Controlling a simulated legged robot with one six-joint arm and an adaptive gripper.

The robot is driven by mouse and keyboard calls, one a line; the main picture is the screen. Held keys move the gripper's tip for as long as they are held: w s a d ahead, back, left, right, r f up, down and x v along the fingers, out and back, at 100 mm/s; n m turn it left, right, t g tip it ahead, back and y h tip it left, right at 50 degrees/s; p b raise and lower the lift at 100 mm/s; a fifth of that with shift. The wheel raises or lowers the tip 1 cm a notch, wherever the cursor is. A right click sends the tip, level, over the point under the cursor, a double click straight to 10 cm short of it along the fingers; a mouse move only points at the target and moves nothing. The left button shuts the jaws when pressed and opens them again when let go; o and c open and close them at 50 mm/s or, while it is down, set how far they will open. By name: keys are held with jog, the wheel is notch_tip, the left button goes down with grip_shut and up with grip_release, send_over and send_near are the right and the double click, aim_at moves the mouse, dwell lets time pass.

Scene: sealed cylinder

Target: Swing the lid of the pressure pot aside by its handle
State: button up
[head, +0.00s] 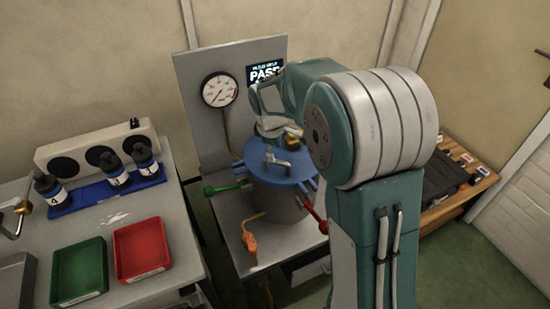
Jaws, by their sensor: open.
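The pressure pot (277,205) is a grey cylinder on a bench, under a round blue lid (295,172). The lid lies flat on the pot. A small metal handle (275,160) appears to stand on the lid near its middle. My gripper (272,138) is just above the lid, close to the handle. It is open. My arm covers part of it, and its fingertips are too small to tell whether they touch the handle.
A green lever (225,188) and a red lever (314,213) stick out beside the pot. An orange valve (250,243) is in front. A gauge (219,89) and a lit display (264,73) are on the back panel. Green (79,271) and red trays (142,249) stand left.

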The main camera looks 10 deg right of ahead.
jog(key=f, duration=0.4)
jog(key=shift+w+d, duration=0.1)
jog(key=shift+w, duration=0.2)
grip_shut()
